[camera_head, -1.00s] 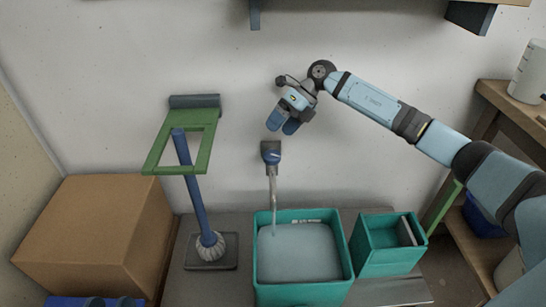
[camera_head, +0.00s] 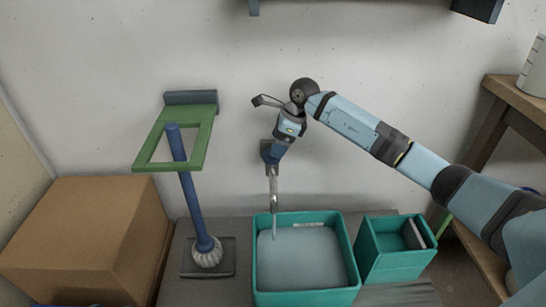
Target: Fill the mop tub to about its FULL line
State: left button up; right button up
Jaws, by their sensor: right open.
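The teal mop tub (camera_head: 306,298) stands on the grey platform below the tap and holds greyish water (camera_head: 302,258). A thin stream runs from the tap's spout (camera_head: 273,190) into the water near the tub's left side. A small label shows on the tub's inner back wall; its writing is too small to read. My right gripper (camera_head: 274,153) is open and points down at the tap's blue handle on the wall, overlapping it in view. I cannot tell whether the fingers touch the handle, which they partly hide. My left gripper is not in view.
A smaller teal container (camera_head: 396,264) stands right of the tub. A blue-handled mop (camera_head: 190,200) stands left, through a green wall frame (camera_head: 203,138). A cardboard box (camera_head: 85,238) fills the left. A wooden shelf (camera_head: 520,98) stands at the right.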

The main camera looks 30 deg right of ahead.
aim_at(269, 160)
jog(key=x, duration=0.3)
jog(key=shift+b, duration=0.35)
jog(key=shift+w+a+f, duration=0.15)
jog(key=shift+a+f, duration=0.1)
jog(key=shift+f, duration=0.3)
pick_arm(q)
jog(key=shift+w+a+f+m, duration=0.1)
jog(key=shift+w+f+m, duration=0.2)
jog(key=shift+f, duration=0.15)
pick_arm(e)
jog(key=shift+c, duration=0.5)
jog(key=c, duration=0.8)
